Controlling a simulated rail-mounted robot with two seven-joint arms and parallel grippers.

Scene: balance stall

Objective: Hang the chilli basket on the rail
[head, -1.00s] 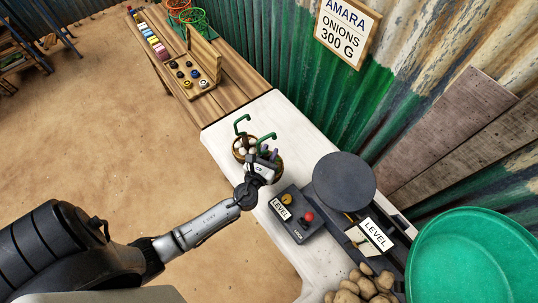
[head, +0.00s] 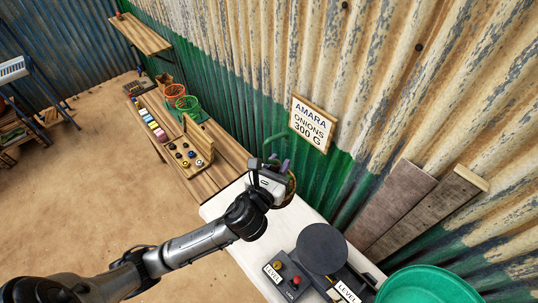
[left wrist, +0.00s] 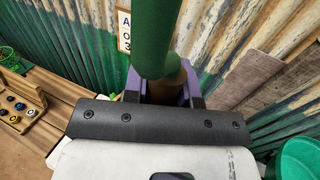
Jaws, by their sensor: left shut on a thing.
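My left gripper (head: 272,168) is shut on a basket with a tall green hook handle and holds it above the white counter. The brown woven basket (head: 291,187) shows only as a strip beside the gripper; its contents are hidden. In the left wrist view the green handle (left wrist: 152,40) rises between the purple finger pads of the left gripper (left wrist: 163,92). I cannot make out the rail in these views. My right gripper is not in view.
The white counter (head: 232,253) carries a dark scale with a round plate (head: 322,248). A green basin (head: 428,287) is at the lower right. A wooden bench with a weight board (head: 190,160) and red and green wire baskets (head: 174,91) is behind. A sign (head: 312,122) hangs on the corrugated wall.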

